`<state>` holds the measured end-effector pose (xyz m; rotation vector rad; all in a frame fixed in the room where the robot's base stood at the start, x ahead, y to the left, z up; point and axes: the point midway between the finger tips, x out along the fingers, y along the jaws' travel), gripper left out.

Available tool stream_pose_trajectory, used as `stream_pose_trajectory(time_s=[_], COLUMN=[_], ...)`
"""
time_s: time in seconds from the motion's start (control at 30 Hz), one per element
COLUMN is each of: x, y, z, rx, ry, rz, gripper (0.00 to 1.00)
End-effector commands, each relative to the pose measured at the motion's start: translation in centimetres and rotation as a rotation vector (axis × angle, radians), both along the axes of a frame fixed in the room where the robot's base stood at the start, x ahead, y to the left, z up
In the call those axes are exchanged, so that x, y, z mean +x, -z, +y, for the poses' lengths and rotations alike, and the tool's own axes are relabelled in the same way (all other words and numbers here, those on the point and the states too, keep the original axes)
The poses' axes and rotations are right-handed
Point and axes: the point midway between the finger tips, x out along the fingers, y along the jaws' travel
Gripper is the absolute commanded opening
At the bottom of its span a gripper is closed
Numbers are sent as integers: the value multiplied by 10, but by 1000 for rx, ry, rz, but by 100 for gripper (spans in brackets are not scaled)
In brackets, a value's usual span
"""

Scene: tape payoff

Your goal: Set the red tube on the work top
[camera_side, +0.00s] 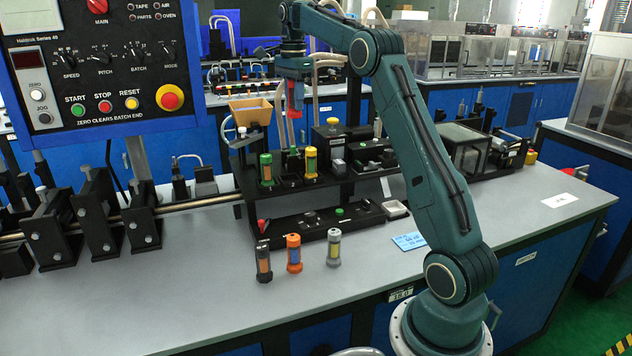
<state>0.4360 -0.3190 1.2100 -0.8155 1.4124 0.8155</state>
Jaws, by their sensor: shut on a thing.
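My gripper (294,80) is high above the black fixture, pointing down, at the upper middle of the view. It is shut on the red tube (293,106), which hangs upright below it, clear of everything under it. The jaws hide part of the tube. The grey work top (190,290) runs across the front. On it, apart from each other, stand a dark tube with a brown middle (264,262), an orange tube (294,254) and a grey tube with a yellow middle (334,248).
A black two-level fixture (285,228) stands behind these tubes. A green-capped tube (266,170) and a yellow-capped tube (311,162) stand in its upper level. A blue card (408,241) lies at right. Black blocks on a rod (190,203) are at left. The front-left work top is bare.

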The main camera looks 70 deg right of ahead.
Motion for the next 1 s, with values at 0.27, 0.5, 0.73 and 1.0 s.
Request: stream_pose_trajectory(time_s=[0.27,0.5,0.73,1.0], x=[-35,-68,-101,-142], y=[7,17,29,47], z=[-1,2,10,25], rx=[0,0,0,0], ry=[3,3,3,2], rz=[0,0,0,1], gripper=[3,3,3,3])
